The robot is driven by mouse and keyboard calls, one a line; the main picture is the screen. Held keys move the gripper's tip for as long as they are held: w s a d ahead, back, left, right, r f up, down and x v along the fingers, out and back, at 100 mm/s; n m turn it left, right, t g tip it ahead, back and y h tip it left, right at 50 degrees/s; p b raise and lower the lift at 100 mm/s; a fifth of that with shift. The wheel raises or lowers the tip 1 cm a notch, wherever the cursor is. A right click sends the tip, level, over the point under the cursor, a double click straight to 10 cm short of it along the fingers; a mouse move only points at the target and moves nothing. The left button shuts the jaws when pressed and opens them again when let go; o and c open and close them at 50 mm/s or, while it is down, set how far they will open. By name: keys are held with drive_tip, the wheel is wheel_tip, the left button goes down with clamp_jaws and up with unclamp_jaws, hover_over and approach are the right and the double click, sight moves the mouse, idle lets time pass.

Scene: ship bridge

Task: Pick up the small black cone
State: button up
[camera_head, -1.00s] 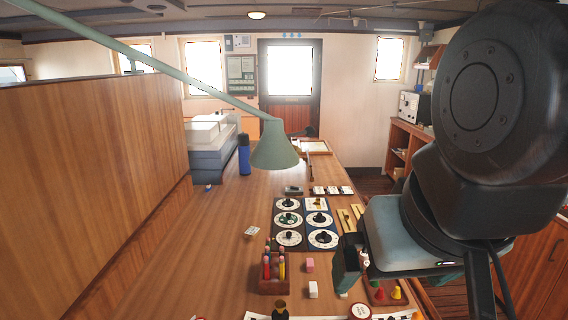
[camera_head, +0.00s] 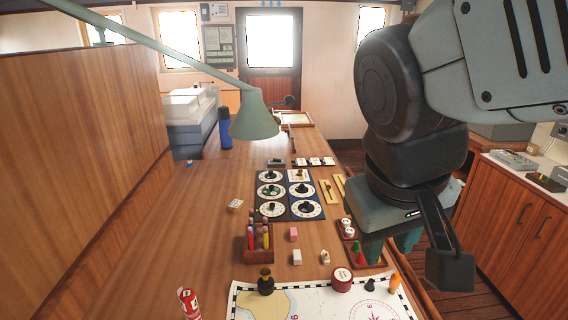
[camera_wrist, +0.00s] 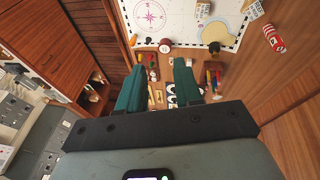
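A small black cone-like piece (camera_head: 370,284) stands on the white chart (camera_head: 252,308) near the table's front right, between a red round container and an orange piece. It looks small and dark in the wrist view (camera_wrist: 149,40), near the chart's edge, so its exact shape is hard to tell. My gripper (camera_head: 390,250) points down over the table's right side, beyond the chart and above the piece. In the wrist view its two teal fingers (camera_wrist: 160,70) are apart with nothing held between them.
A red round container (camera_head: 341,279) and an orange piece (camera_head: 396,282) flank the black piece. A tray with red and green cones (camera_head: 359,255) lies just beyond, partly behind my fingers. A wooden pen holder (camera_head: 252,247) and a black-and-gold figure (camera_head: 266,282) stand further left.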

drive_tip(key=w+d+f+n+g+h, duration=0.2)
drive_tip(key=w+d+f+n+h, duration=0.85)
drive_tip(key=w+f, duration=0.35)
drive_tip(key=w+a+f+n+t, duration=0.2)
drive_tip(key=w+f+n+t, duration=0.25)
drive_tip(key=f+n, duration=0.4)
drive_tip(key=n+t+y, duration=0.3)
drive_tip(key=n+t, duration=0.1)
drive_tip(key=n, duration=0.2)
approach(370, 282)
drive_tip(key=shift+s+a+r, duration=0.1)
drive_tip(key=shift+s+a, duration=0.3)
drive_tip(key=shift+a, duration=0.35)
drive_tip(key=shift+w+d+f, duration=0.15)
drive_tip(key=shift+w+f, duration=0.05)
drive_tip(key=shift+f, duration=0.05)
drive_tip(key=x, duration=0.4)
drive_tip(key=shift+w+d+f, duration=0.15)
drive_tip(key=shift+w+d, duration=0.05)
drive_tip(key=shift+d, duration=0.05)
drive_tip(key=shift+d+r+x, duration=0.15)
drive_tip(key=shift+x, duration=1.2)
drive_tip(key=shift+d+r+x, duration=0.1)
drive_tip(key=shift+r+x, duration=0.05)
drive_tip(key=shift+x, duration=1.25)
drive_tip(key=shift+s, duration=0.1)
